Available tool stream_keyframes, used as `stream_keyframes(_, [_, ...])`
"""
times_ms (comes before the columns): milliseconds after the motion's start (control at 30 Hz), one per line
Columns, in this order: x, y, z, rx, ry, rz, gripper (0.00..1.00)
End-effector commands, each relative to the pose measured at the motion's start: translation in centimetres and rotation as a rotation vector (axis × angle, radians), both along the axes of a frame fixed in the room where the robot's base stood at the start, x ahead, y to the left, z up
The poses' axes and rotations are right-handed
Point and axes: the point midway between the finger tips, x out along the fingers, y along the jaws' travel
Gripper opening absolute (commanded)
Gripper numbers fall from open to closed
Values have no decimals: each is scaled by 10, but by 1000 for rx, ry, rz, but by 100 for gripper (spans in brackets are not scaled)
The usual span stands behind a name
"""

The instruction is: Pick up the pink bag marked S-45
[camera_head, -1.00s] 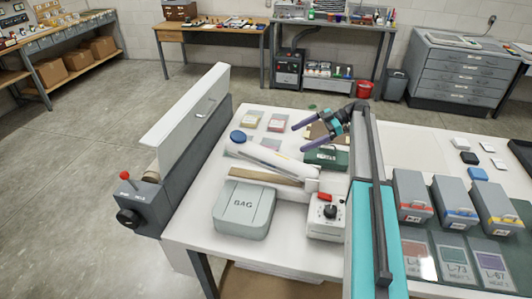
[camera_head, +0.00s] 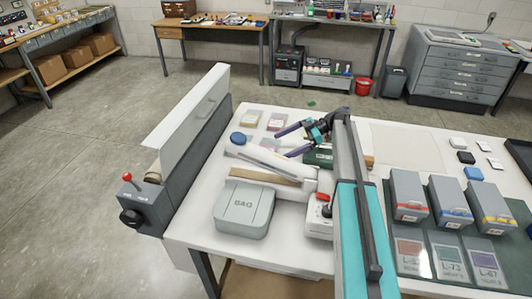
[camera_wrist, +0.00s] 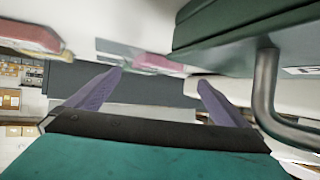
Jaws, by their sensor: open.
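Two small flat bags lie side by side at the far left of the white table in the head view, a left one (camera_head: 251,118) and a right one (camera_head: 276,121). My gripper (camera_head: 283,144) is open and empty, above the table and on the near side of the bags. Its purple fingers also show in the wrist view (camera_wrist: 160,76).
A green case (camera_head: 318,158) stands close under my gripper; its handle (camera_wrist: 267,85) shows at the right in the wrist view. Grey bins (camera_head: 408,195) stand right.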

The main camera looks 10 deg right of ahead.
Motion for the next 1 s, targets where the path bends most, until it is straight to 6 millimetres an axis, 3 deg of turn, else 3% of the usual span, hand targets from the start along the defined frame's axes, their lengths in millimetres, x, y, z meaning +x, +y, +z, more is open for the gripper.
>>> stream_keyframes(700, [3,45,-21,0,1,2,100])
stream_keyframes(1000, [3,48,-24,0,0,2,100])
